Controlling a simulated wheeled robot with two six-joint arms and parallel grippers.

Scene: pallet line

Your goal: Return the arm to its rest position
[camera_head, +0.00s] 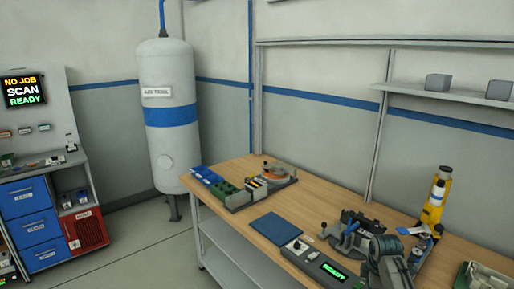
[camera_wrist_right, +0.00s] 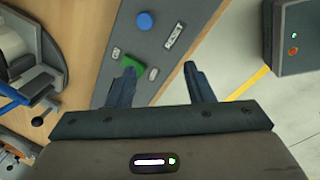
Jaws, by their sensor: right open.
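My right gripper (camera_wrist_right: 160,68) shows in the right wrist view. Its two dark fingers are spread wide apart, with nothing between them. Below the fingers lies a grey control panel (camera_wrist_right: 150,60) with a round blue knob (camera_wrist_right: 145,21) and a green button (camera_wrist_right: 133,66). The left finger overlaps the panel near the green button in the picture; I cannot tell the gap in height. The right finger is over the pale floor beyond the panel. I cannot make out either gripper in the head view.
A wooden workbench (camera_head: 235,165) carries a blue pad (camera_head: 278,229), a grey box with a green READY display (camera_head: 334,271) and several tools. A tall white tank (camera_head: 168,90) stands behind. Open floor (camera_head: 150,240) lies left of the bench.

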